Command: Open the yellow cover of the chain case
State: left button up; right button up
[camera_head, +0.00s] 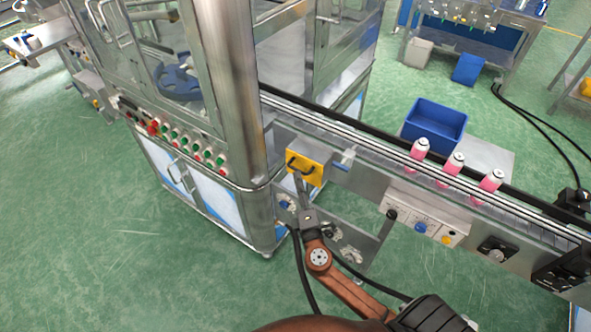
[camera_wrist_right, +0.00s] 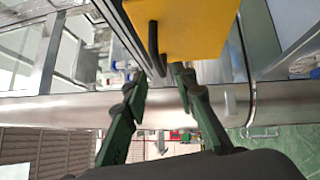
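The yellow cover (camera_head: 313,173) sits on the side of the chain case beside the conveyor, with a dark curved handle (camera_head: 292,163) on its face. It looks shut in the head view. In the right wrist view the yellow cover (camera_wrist_right: 190,28) fills the top middle, and its black handle (camera_wrist_right: 153,42) reaches down toward the fingertips. My right gripper (camera_wrist_right: 160,76) is open, with its two green and black fingers apart on either side of the handle's lower end. In the head view my right gripper (camera_head: 299,186) is just in front of the cover. Contact cannot be told. My left gripper is not in view.
The conveyor (camera_head: 385,160) runs to the right, carrying pink cans (camera_head: 452,163). A control box (camera_head: 422,222) with knobs is mounted below it. A steel machine cabinet (camera_head: 190,185) stands at left. A blue bin (camera_head: 434,124) is behind the conveyor. The green floor at lower left is clear.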

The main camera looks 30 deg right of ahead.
aim_at(296, 169)
jog(key=shift+x, duration=2.7)
jog(key=shift+c, duration=0.4)
grip_shut()
